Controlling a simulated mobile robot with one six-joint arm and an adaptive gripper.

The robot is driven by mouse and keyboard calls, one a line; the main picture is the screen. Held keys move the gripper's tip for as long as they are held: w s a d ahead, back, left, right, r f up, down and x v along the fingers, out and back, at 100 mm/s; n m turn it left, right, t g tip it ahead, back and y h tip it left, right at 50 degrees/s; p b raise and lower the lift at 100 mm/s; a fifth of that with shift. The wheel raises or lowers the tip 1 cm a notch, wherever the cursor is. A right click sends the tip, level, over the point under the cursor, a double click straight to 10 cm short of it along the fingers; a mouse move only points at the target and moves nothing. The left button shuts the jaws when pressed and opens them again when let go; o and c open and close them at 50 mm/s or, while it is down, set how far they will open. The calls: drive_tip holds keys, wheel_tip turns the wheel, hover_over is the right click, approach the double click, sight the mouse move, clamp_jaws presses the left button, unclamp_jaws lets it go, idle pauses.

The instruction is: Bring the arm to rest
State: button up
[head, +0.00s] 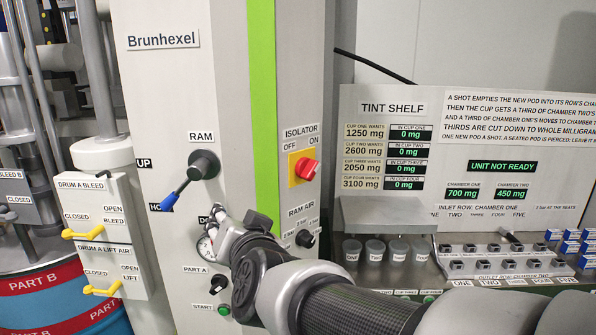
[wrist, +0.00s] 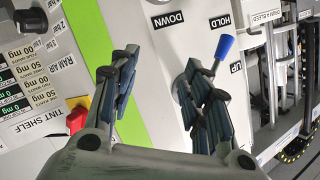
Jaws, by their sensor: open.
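My gripper (head: 232,236) is at the front of the tall Brunhexel cabinet, below the RAM lever, partly covering the DOWN label and a round dial. In the wrist view its two fingers (wrist: 163,88) stand apart with nothing between them, so it is open and empty. The cabinet panel shows behind the fingers. The blue-tipped RAM lever (head: 184,181) points down-left, towards the HOLD label. In the wrist view this lever (wrist: 223,50) shows just beyond one finger; I cannot tell whether they touch. My dark forearm runs to the lower right of the head view.
The red isolator knob (head: 306,169) and RAM AIR knob (head: 305,238) sit right of the gripper. The tint shelf (head: 385,212) has several cups and reads UNIT NOT READY. Yellow valve handles (head: 82,234) and a PART B drum (head: 60,300) are at left.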

drive_tip(key=s+d+f+g+h, duration=0.2)
drive_tip(key=s+d+f, duration=0.3)
drive_tip(key=s+d, duration=0.3)
drive_tip(key=s+d+f+n+g+h, duration=0.1)
drive_tip(key=s+d+f+g, duration=0.3)
drive_tip(key=s+d, duration=0.5)
drive_tip(key=s+d+f+g+h, duration=0.3)
drive_tip(key=s+d+f, duration=0.3)
drive_tip(key=s+d, duration=0.3)
drive_tip(key=shift+s+f, duration=0.15)
drive_tip(key=shift+f, duration=0.1)
drive_tip(key=shift+o, duration=0.5)
